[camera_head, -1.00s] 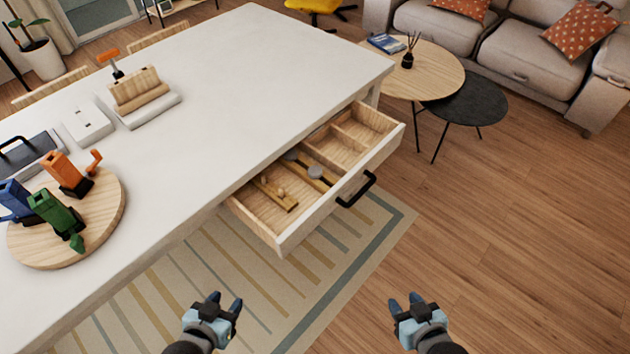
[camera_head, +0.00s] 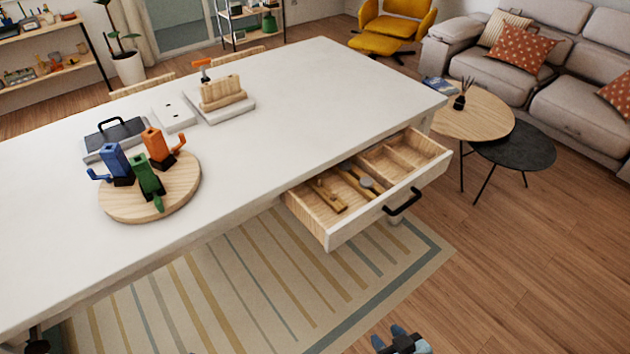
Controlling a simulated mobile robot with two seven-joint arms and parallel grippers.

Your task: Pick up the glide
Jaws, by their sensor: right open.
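The open drawer (camera_head: 338,238) under the white table holds a wooden piece with small knobs (camera_head: 328,195) and a flat wooden strip with a grey round disc (camera_head: 368,184). They lie in the drawer's nearer part, apart from each other. I cannot tell from their look which one is the glide. My right gripper (camera_head: 393,338) is at the bottom edge, open and empty, well below and in front of the drawer. Only its fingertips and top show.
The white table (camera_head: 290,100) carries a round wooden board (camera_head: 125,212) with blue, green and orange figures, and a block holder (camera_head: 222,95). The drawer's black handle (camera_head: 403,202) faces the clear wooden floor. A round side table (camera_head: 480,115) stands to the right.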

